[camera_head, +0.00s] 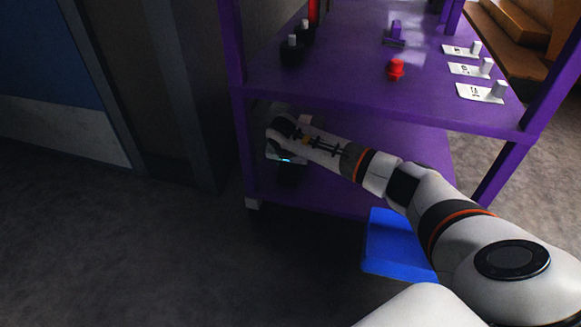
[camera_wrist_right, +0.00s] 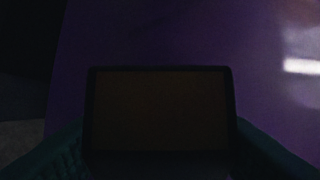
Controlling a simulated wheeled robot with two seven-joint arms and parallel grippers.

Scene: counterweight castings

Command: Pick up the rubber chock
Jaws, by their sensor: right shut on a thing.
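My right gripper (camera_head: 285,158) reaches in over the lower shelf (camera_head: 340,197) of a purple rack, near its left end. In the right wrist view it is shut on a dark block with a dull brown face, which I take to be the rubber chock (camera_wrist_right: 160,110). The block sits between the two dim fingers and hides part of the purple surface behind it. In the head view only a dark patch of it (camera_head: 292,175) shows under the gripper. I cannot tell whether it touches the shelf. My left gripper is not in view.
The upper shelf (camera_head: 340,85) lies above my right forearm. It bears a red knobbed piece (camera_head: 396,69), a purple piece (camera_head: 396,33), dark white-topped pieces (camera_head: 292,50) and white cards with pegs (camera_head: 481,92). A blue object (camera_head: 395,245) is below my arm. A rack post stands left.

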